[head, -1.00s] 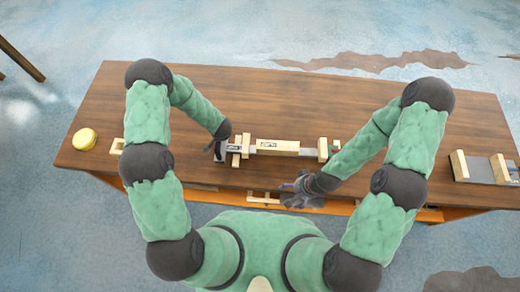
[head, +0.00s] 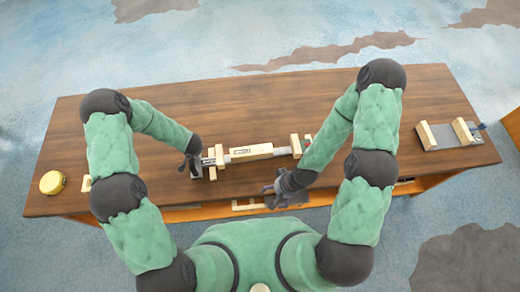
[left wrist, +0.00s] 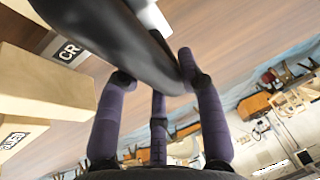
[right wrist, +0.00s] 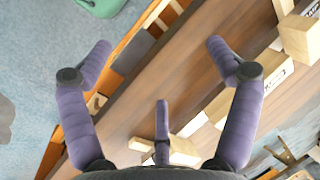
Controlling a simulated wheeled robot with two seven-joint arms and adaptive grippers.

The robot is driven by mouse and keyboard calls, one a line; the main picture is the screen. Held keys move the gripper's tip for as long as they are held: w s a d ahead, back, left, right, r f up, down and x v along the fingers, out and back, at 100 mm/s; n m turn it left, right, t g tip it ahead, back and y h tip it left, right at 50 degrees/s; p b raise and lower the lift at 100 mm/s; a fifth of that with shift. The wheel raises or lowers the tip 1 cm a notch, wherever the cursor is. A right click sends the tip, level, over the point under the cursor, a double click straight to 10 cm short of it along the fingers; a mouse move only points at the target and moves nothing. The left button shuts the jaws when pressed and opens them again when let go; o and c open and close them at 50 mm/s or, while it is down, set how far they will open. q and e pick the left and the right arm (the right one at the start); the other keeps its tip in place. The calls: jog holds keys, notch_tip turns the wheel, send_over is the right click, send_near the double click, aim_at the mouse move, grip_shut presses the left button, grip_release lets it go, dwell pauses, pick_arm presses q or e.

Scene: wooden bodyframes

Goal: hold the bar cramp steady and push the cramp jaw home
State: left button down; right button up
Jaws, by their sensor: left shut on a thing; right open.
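The bar cramp (head: 210,161) lies along the middle of the table, a grey bar with pale wooden jaws. One jaw (head: 220,155) is near its left end and another (head: 296,146) near its right end. A labelled pale wooden bar (head: 252,153) lies between them. My left gripper (head: 190,164) is shut on the cramp's left end; in the left wrist view its fingers close around a dark bar (left wrist: 120,40) beside a "CR" label. My right gripper (head: 272,190) is open and empty near the table's front edge, apart from the cramp; the jaws' undersides are hidden.
A second grey plate with wooden blocks (head: 448,136) lies at the table's right. A round yellow object (head: 52,182) and a small pale wooden piece (head: 87,184) are at the left. A pale frame (head: 245,205) shows below the front edge. The table behind the cramp is clear.

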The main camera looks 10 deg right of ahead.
jog(key=shift+c, duration=0.3)
jog(key=shift+w, duration=0.1)
jog(key=c, duration=0.5)
jog(key=w+d+m, duration=0.1)
jog(key=w+d, duration=0.1)
jog(key=w, duration=0.1)
jog(key=w+d+f+m, duration=0.1)
jog(key=shift+w+m, duration=0.25)
jog(key=shift+m, duration=0.05)
grip_shut()
jog(key=m, duration=1.3)
send_near(302, 146)
jog(key=s+d+r, duration=0.3)
jog(key=s+d, duration=0.1)
jog(key=d, duration=0.2)
jog(key=shift+g, duration=0.3)
jog(key=x, duration=0.9)
jog(key=shift+w+a+f, duration=0.25)
jog(key=a, duration=0.3)
jog(key=shift+f, duration=0.3)
jog(key=shift+s+a, duration=0.1)
jog(key=shift+a, duration=0.5)
